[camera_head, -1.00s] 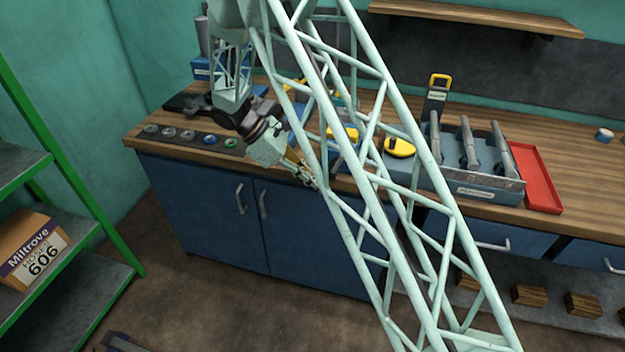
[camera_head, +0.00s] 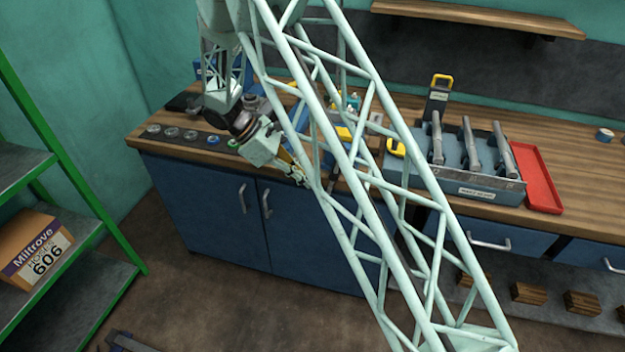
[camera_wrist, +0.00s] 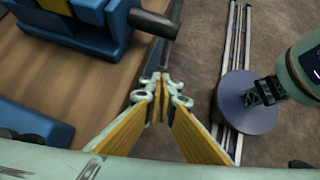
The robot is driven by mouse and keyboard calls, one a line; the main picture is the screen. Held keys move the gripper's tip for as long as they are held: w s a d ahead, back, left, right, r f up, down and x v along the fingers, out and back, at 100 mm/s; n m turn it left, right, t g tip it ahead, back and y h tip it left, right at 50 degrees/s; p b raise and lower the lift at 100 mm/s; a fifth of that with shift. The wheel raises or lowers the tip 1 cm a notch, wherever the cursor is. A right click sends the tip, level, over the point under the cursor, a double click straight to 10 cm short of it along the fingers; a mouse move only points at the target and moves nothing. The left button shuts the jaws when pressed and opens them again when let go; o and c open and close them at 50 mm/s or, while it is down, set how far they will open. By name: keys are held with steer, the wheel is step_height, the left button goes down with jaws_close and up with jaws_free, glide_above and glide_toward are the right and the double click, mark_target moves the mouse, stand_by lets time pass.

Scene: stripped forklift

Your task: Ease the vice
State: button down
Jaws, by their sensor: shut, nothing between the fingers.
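The vice (camera_wrist: 88,22) is blue and sits at the bench edge, at the top left of the wrist view. A yellow block shows on its top. Its dark screw end (camera_wrist: 153,23) sticks out past the bench edge, with a thin dark bar by it. In the head view the vice (camera_head: 328,158) is mostly hidden behind my arm's lattice. My gripper (camera_wrist: 163,88) is shut and empty, fingertips together. It is just outside the bench edge, close to the bar's lower end; contact is unclear. In the head view my gripper (camera_head: 302,180) is in front of the bench.
A dark strip with several round parts (camera_head: 190,135) lies at left. A green shelf rack (camera_head: 60,150) stands at far left.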

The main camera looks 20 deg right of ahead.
steer(key=w+a+r+p, duration=0.1)
steer(key=w+a+r, duration=0.2)
steer(key=a+r, duration=0.2)
steer(key=a, duration=0.2)
steer(key=shift+a+r, duration=0.25)
steer(key=shift+a, duration=0.1)
